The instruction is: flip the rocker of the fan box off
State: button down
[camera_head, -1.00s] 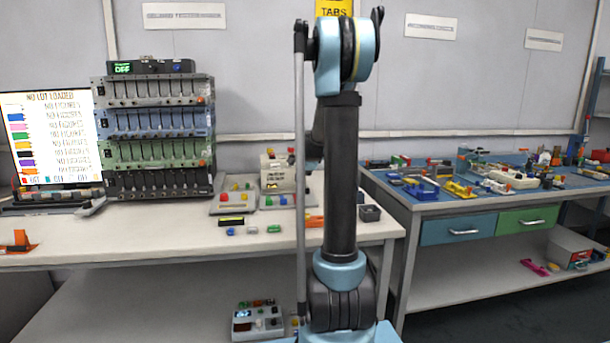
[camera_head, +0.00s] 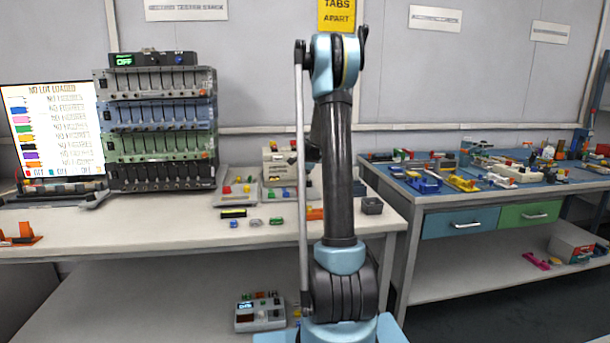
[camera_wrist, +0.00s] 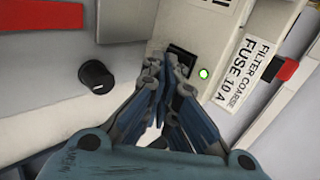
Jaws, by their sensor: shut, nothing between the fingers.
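The fan box is a beige box (camera_wrist: 195,25) in the wrist view, with a black rocker (camera_wrist: 182,58) in its face. A small green light (camera_wrist: 204,73) glows beside the rocker. My gripper (camera_wrist: 166,82) is shut and empty, its fingertips right at the rocker's lower left. They cover part of the rocker, so its tilt and any contact cannot be told. In the head view a beige box (camera_head: 276,158) stands at the back of the white bench, partly behind my arm. My gripper is mostly hidden there.
A black knob (camera_wrist: 97,77) is left of the rocker. A white label (camera_wrist: 246,70) reads "FILTER COARSE FUSE 10 A". The white bench (camera_head: 150,235) holds a rack (camera_head: 160,130) and small coloured parts. A blue-topped table (camera_head: 400,183) stands right.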

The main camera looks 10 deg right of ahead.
jog(key=shift+w, duration=0.1)
dwell(0.3)
jog(key=shift+w+f+t, duration=0.15)
jog(key=shift+w+t, duration=0.05)
jog(key=shift+t, duration=0.3)
jog(key=shift+r, duration=0.85)
jog(key=s, duration=0.1)
jog(key=s+r, duration=0.1)
jog(key=s, duration=0.3)
jog(key=shift+a+r, duration=0.1)
jog(key=shift+r, duration=0.15)
jog(key=v, duration=0.8)
jog(key=shift+r, duration=0.4)
jog(key=shift+w, duration=0.1)
